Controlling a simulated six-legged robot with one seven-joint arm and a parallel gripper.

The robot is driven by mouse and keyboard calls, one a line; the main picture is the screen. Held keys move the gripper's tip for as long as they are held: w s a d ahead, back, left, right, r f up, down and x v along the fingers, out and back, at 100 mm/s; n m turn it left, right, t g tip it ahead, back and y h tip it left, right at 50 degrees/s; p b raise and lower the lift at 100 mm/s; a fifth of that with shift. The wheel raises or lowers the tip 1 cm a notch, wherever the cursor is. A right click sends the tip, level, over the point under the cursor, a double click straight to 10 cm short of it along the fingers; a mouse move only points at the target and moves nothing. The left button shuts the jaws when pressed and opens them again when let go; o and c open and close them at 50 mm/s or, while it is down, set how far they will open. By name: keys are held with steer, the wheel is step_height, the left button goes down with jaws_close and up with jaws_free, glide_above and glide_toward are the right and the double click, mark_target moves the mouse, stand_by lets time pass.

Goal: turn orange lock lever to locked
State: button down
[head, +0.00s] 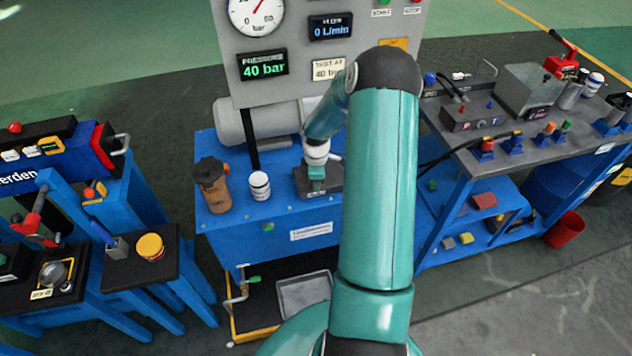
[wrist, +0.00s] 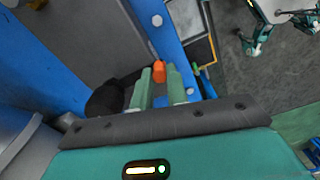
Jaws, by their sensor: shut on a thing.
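The orange lock lever (wrist: 158,68) shows in the wrist view as a small orange piece between the tips of my two green fingers. My gripper (wrist: 161,78) is shut on it, with a finger on each side. In the head view my gripper (head: 317,184) reaches down to a dark block (head: 330,182) on top of the blue bench (head: 280,214). There the lever is hidden by my gripper, and I cannot tell its locked or unlocked position.
A brown jug (head: 213,187) and a white jar (head: 259,185) stand left of my gripper. A grey gauge panel (head: 290,85) rises behind it. A grey-topped workbench (head: 500,130) stands at right, and a blue stand (head: 60,165) at left.

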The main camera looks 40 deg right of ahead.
steer(key=c, duration=1.4)
jaws_free()
steer(key=shift+o, duration=0.2)
step_height(320, 180, up, 14)
steer(key=shift+f, duration=0.1)
